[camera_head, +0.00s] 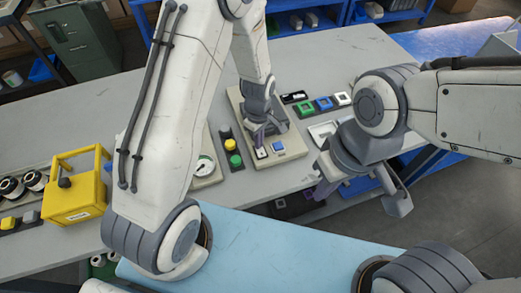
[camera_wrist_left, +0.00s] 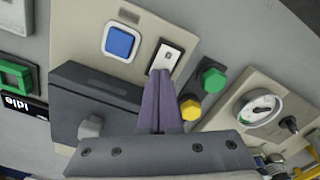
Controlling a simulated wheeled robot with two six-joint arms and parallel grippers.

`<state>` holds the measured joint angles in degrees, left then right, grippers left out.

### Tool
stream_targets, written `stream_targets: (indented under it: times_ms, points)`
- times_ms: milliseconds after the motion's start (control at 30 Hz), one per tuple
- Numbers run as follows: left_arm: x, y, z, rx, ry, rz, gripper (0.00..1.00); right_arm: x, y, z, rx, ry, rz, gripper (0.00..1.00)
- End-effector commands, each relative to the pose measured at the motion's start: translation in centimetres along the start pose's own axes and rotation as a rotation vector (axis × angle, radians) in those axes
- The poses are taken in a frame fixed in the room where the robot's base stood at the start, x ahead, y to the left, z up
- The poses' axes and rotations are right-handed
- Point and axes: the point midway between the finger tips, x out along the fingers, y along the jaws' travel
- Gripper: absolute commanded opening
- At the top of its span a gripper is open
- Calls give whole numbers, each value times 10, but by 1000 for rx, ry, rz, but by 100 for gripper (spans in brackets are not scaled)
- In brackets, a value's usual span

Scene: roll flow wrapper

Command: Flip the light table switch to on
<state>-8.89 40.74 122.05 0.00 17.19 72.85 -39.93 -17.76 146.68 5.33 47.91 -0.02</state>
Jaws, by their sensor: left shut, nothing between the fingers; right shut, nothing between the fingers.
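A white rocker switch (camera_head: 262,153) with a small dark mark sits on a beige panel (camera_head: 285,152), beside a square blue button (camera_head: 278,146). In the left wrist view the same switch (camera_wrist_left: 168,57) is just beyond my left fingertips. My left gripper (camera_head: 258,140) is shut and empty, its purple fingers (camera_wrist_left: 163,76) together at the switch's near edge. I cannot tell whether they touch it. The fingers cover part of the switch's lower end, and its on or off position is unclear. My right gripper (camera_head: 327,187) is shut and empty over the table's front edge.
Green and yellow round buttons (camera_head: 233,152) and a dial gauge box (camera_head: 203,168) stand left of the panel. A dark grey block (camera_wrist_left: 95,110) rises close to my left fingers. A yellow box (camera_head: 77,190) stands further left. Several coloured square modules (camera_head: 323,104) lie to the right.

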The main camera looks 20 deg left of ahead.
Motion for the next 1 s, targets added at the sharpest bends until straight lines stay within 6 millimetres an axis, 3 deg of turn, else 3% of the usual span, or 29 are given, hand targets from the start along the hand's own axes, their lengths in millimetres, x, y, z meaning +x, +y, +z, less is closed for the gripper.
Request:
stream_targets:
  times_ms: [367,1000]
  points:
    - [-3,0,0,0,0,-1,0,-4,0,0,0,0,0,0]
    - [-55,0,0,0,0,0,0,-48,-4,-3,1,0,0,0]
